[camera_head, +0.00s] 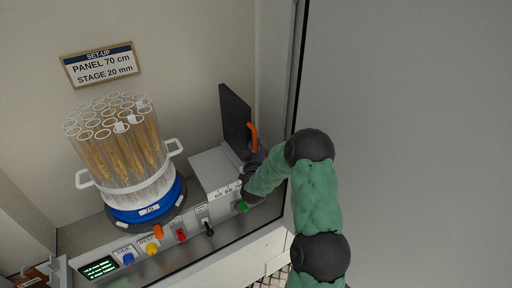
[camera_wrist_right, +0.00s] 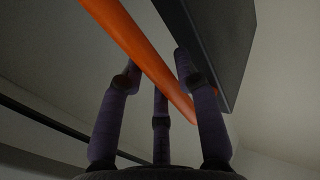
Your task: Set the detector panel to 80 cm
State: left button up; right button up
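The detector panel (camera_head: 235,118) is a dark upright plate standing at the right end of the bench. An orange handle (camera_head: 252,137) is at its right side. My right gripper (camera_head: 251,168) is low at the handle, partly hidden by my own green arm. In the right wrist view, the orange handle (camera_wrist_right: 150,62) runs across between the dark fingers of my gripper (camera_wrist_right: 158,75), and the panel (camera_wrist_right: 215,45) is close to the right finger. The fingers are apart, with gaps beside the handle; firm contact does not show. My left gripper is out of view.
A framed sign (camera_head: 101,65) reads "PANEL 70 cm, STAGE 20 mm". Glass tubes of wheat ears (camera_head: 117,145) stand in a white holder on a blue stage (camera_head: 149,209). A control strip with a display (camera_head: 98,268) and coloured knobs (camera_head: 181,235) runs along the front. A large grey surface (camera_head: 420,130) fills the right.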

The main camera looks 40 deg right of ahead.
grip_shut()
jog(key=d+b, duration=0.2)
jog(key=d, duration=0.1)
jog(key=shift+s+d+r, duration=0.15)
jog(key=shift+s+d, duration=0.15)
jog(key=shift+s, duration=0.1)
jog(key=shift+o, duration=1.3)
grip_release()
jog(key=o, duration=0.4)
jog(key=shift+d, duration=0.1)
jog(key=shift+o, duration=0.2)
